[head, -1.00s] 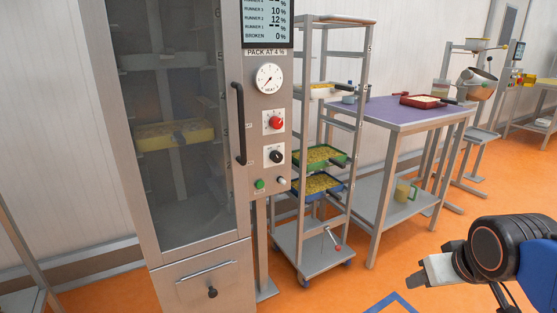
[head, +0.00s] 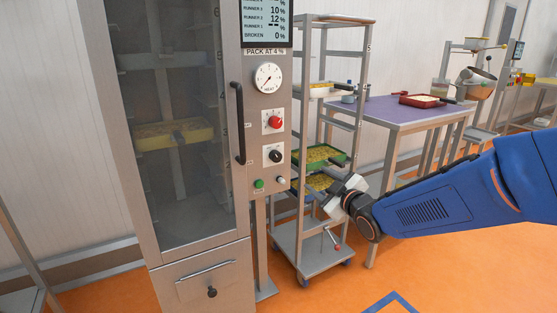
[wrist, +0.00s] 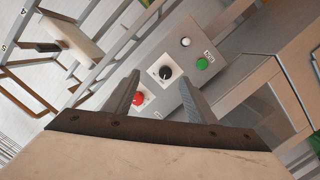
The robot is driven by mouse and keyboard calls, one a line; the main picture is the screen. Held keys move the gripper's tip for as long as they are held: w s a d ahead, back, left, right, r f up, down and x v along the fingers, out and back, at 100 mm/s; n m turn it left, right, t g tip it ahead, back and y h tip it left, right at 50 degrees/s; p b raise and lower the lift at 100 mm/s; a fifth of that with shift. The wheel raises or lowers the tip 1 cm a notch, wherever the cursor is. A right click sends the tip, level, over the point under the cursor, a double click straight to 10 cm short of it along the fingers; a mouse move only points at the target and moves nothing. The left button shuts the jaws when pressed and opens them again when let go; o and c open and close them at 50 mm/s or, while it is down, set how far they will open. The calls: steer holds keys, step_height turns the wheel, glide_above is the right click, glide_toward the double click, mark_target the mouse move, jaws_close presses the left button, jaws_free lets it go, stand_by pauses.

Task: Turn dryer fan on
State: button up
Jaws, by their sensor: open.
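The dryer (head: 180,262) is a tall metal cabinet with a glass door at left in the head view. Its control panel (head: 251,120) carries a red knob (head: 275,122), a black knob (head: 276,156), a green button (head: 258,184) and a white button (head: 281,180). My gripper (head: 334,194) is open and empty, right of the panel and apart from it. In the wrist view, the black knob (wrist: 165,73) shows between my fingertips (wrist: 158,80); the red knob (wrist: 138,98) is partly beside the left finger. The green button (wrist: 202,64) and white button (wrist: 185,42) lie beyond. The small labels are unreadable.
A wheeled rack (head: 312,262) with several trays stands right of the dryer, partly behind my gripper. A purple-topped table (head: 385,112) is farther right. The dryer's black door handle (head: 239,123) sticks out left of the panel. Orange floor in front is clear.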

steer(key=n+y, duration=0.2)
glide_toward(277, 158)
steer(key=x, duration=0.9)
steer(key=shift+w, duration=0.1)
steer(key=c, duration=1)
